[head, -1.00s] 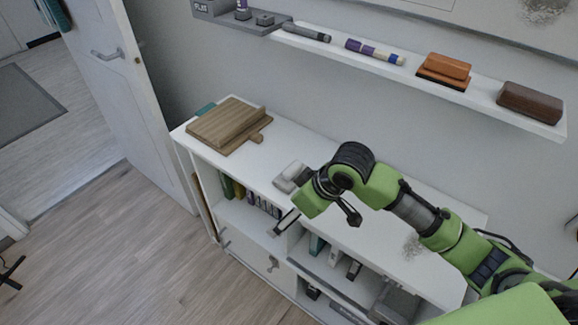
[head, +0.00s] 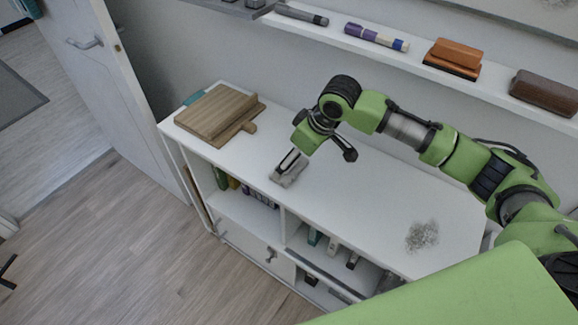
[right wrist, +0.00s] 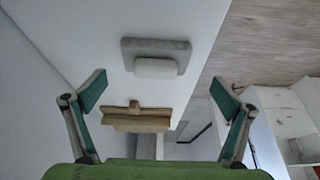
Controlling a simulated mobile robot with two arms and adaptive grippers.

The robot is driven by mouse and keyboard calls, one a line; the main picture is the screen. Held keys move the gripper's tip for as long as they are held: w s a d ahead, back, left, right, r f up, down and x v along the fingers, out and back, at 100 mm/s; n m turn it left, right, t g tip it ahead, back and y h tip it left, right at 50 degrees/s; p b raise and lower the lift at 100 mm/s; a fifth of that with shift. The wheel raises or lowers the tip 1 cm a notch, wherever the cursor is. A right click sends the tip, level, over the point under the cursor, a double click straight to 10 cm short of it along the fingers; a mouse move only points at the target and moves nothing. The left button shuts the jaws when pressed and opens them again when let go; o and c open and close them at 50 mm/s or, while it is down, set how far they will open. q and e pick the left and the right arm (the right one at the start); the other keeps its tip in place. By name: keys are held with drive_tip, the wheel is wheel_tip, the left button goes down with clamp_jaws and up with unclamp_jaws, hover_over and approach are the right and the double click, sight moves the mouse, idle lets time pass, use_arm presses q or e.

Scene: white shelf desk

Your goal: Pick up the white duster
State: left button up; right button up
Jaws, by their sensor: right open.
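The white duster (head: 290,180) lies on the desk's white top, near its front edge, partly hidden by one finger of my right gripper (head: 318,158). In the right wrist view the duster (right wrist: 156,66) shows a whitish block on a flat grey base. My right gripper (right wrist: 158,95) is open and empty there, with its teal fingers spread wide. The duster appears above and between the fingertips in that picture, and I see no contact. My left gripper is not in view.
A wooden board (head: 216,112) lies at the desk's left end. A wall ledge (head: 420,66) above holds markers, an orange eraser (head: 453,58) and a brown eraser (head: 544,92). A grey smudge (head: 422,236) marks the right of the desk top. The middle is clear.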

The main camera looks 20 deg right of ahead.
drive_tip(key=x, duration=0.2)
drive_tip(key=p+x, duration=0.1)
drive_tip(key=x, duration=0.2)
drive_tip(key=shift+w+d+f, duration=0.15)
drive_tip(key=shift+w+f, duration=0.05)
drive_tip(key=shift+w, duration=0.3)
drive_tip(key=c, duration=1.2)
